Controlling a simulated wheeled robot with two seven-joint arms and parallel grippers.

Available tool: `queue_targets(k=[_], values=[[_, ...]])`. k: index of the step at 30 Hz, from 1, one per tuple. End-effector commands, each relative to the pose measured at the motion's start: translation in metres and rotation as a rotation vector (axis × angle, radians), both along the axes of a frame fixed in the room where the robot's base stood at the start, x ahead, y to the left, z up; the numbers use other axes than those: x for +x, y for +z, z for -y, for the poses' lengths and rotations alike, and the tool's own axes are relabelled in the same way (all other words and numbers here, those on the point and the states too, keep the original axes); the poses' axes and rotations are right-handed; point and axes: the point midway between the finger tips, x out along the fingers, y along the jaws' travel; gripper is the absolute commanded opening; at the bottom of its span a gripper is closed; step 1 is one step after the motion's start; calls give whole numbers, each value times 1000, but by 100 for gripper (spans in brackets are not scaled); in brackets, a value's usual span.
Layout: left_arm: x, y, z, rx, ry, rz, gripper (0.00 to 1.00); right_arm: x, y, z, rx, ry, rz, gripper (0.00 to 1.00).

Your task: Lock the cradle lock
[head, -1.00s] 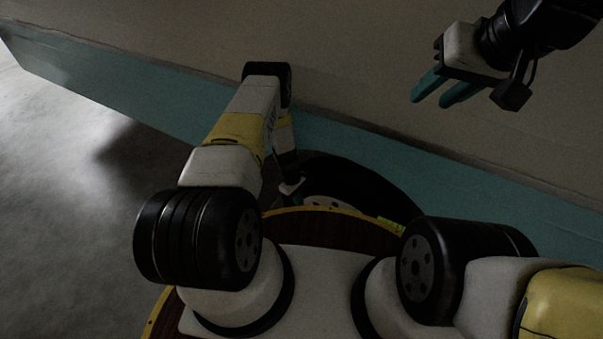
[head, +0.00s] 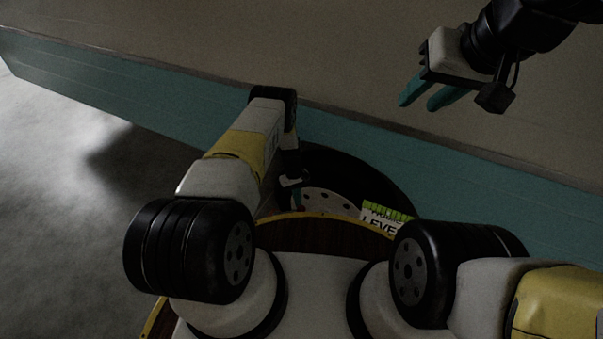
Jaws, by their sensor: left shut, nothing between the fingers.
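I cannot make out a cradle lock for certain in the head view. A white and green label (head: 383,217) with partly hidden black lettering, reading something like "LEVE", shows beside the wheel (head: 360,168), behind my base rim. My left gripper (head: 291,182) hangs low at the end of the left arm, in front of the wheel and close to it. It is small and dark here, and shut with nothing held. My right gripper (head: 425,94) is up at the right, its two teal fingers apart and empty, in front of the beige camper wall.
The camper's beige wall (head: 200,50) with a teal lower band (head: 110,92) runs slantwise across the view. The wheel has a pale rim with holes. Bare grey floor (head: 60,200) lies free at the left.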

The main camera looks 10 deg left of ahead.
Motion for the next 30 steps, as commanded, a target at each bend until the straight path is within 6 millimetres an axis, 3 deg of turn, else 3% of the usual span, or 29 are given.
queue_targets(k=[15, 30], values=[[-28, 0, 17, -1, -327, -3, 0, 0, 0, 0, 0, 0, 0, 36], [-35, 0, 19, -3, -382, -7, 0, 0, 0, 0, 0, 0, 0, 36]])
